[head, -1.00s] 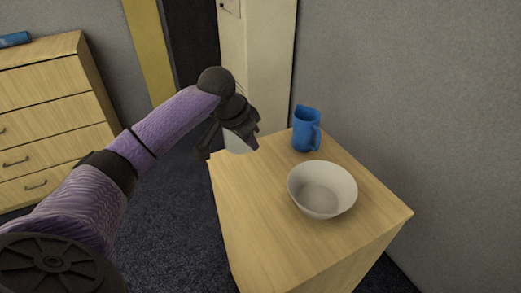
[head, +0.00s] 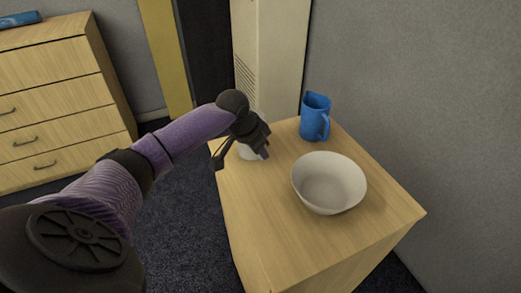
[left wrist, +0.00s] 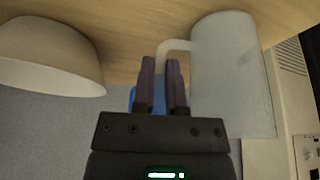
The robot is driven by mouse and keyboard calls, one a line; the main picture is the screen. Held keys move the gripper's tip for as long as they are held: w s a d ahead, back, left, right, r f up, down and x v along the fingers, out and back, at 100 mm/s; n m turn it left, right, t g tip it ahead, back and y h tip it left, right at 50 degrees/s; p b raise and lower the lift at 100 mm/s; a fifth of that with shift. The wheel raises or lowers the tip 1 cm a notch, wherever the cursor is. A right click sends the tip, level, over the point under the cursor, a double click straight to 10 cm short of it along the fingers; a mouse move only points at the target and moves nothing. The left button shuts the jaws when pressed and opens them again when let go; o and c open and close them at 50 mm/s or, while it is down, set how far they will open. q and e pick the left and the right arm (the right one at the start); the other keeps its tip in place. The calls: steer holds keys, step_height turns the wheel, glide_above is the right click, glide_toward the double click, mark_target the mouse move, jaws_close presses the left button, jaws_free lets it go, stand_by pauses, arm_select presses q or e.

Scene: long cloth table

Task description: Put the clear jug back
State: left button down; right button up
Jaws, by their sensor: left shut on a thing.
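The clear jug (left wrist: 233,75) is whitish and translucent. In the left wrist view it is at the right, with its handle (left wrist: 172,46) between my fingers. My left gripper (left wrist: 161,64) is shut on that handle. In the head view the gripper (head: 243,157) is over the far left corner of the small wooden table (head: 285,235), and it hides most of the jug (head: 248,153). The jug's base is at or just above the tabletop; I cannot tell if it touches. My right gripper is not in view.
A white bowl (head: 328,183) stands right of the gripper, also in the left wrist view (left wrist: 48,55). A blue jug (head: 315,118) stands at the back by the grey wall (head: 420,90). The front left of the tabletop is clear. A drawer chest (head: 55,95) is at the far left.

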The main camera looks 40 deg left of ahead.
arm_select(q)
steer(key=shift+f, duration=0.15)
steer(key=c, duration=0.7)
jaws_free()
steer(key=shift+o, duration=0.2)
steer(key=p+v, duration=0.3)
steer(key=v, duration=0.9)
